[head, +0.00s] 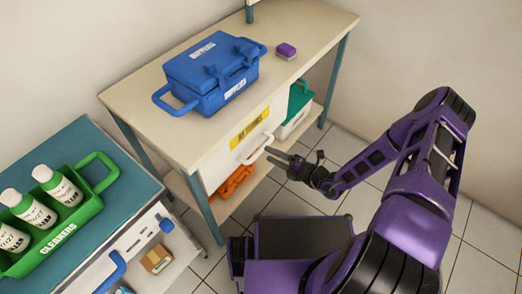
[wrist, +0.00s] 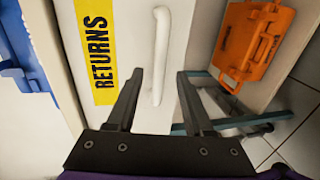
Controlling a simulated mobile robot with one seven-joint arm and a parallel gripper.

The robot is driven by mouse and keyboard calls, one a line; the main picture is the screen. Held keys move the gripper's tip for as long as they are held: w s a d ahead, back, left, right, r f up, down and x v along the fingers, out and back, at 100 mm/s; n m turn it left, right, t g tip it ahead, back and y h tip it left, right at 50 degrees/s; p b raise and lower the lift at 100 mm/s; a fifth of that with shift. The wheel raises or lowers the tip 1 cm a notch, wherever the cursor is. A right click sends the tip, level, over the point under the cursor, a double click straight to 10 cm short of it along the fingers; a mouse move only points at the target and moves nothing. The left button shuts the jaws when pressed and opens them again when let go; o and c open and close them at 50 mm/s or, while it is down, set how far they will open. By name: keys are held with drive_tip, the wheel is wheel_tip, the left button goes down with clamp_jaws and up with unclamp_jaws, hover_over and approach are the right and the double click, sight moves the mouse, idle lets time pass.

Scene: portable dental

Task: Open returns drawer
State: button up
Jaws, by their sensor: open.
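The returns drawer has a white front with a yellow RETURNS label (wrist: 97,45) and looks shut under the bench top. Its front also shows in the head view (head: 222,170). A white bar handle (wrist: 161,30) sticks out from it, and it also shows in the head view (head: 257,149). My gripper (wrist: 160,75) is open, with one finger on each side of the handle's lower end in the wrist view. I cannot tell whether either finger touches it. In the head view my gripper (head: 270,157) is just in front of the handle.
A blue case (head: 212,75) and a small purple item (head: 286,50) sit on the bench top (head: 150,90). An orange case (wrist: 252,45) and a green-lidded box (head: 297,105) are on the lower shelf. A teal cart (head: 85,145) with a green bottle caddy (head: 85,213) stands at left.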

sight(261, 148)
drive_tip(key=shift+x, duration=2.65)
clamp_jaws()
